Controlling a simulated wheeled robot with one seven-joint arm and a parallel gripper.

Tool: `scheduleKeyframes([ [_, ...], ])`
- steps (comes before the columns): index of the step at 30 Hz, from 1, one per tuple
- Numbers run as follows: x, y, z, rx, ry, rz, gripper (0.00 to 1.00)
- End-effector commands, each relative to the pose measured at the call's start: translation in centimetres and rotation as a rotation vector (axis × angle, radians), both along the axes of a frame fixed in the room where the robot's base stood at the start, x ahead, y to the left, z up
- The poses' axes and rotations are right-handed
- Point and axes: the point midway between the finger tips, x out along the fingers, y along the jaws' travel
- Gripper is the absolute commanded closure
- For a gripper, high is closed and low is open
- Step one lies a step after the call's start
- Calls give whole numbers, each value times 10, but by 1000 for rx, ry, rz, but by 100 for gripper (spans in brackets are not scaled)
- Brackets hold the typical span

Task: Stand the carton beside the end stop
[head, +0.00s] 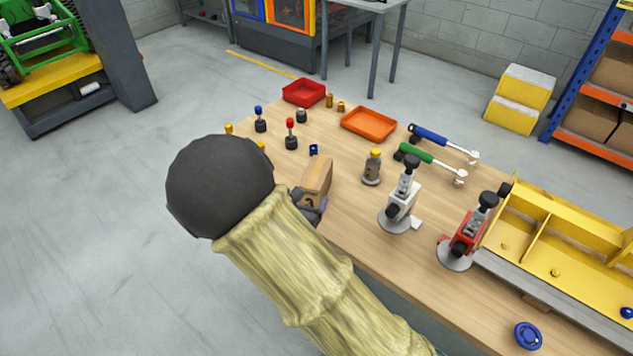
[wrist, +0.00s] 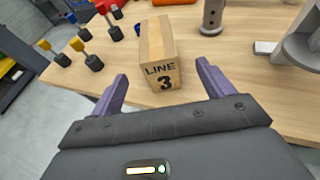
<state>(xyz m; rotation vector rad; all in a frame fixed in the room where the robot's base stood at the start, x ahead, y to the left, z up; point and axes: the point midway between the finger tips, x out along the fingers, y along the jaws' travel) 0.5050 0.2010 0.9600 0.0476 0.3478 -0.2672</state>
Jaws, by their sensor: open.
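The carton (head: 316,176) is a brown box on the wooden workbench, near its left edge. In the wrist view the carton (wrist: 158,42) shows "LINE 3" in black on the face towards me. My gripper (wrist: 161,70) is open, with one purple finger to each side of the carton's near end and visible gaps on both sides. In the head view my gripper (head: 310,204) is just in front of the carton, partly hidden by my arm. I cannot tell for sure which part is the end stop.
A grey post with a yellow top (head: 372,167), a white clamp (head: 400,200) and a red clamp (head: 466,235) stand right of the carton. A yellow carrier (head: 560,250) lies further right. Red (head: 304,92) and orange (head: 368,124) trays are behind.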

Motion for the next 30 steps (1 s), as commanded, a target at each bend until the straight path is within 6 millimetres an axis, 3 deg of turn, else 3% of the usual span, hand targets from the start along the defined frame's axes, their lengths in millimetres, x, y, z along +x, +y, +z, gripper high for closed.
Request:
scheduleKeyframes([
  [9,49,-14,-18,-2,1,-1,20],
  [23,57,-16,-21,-1,0,-1,20],
  [30,85,-21,-28,-2,1,-1,20],
])
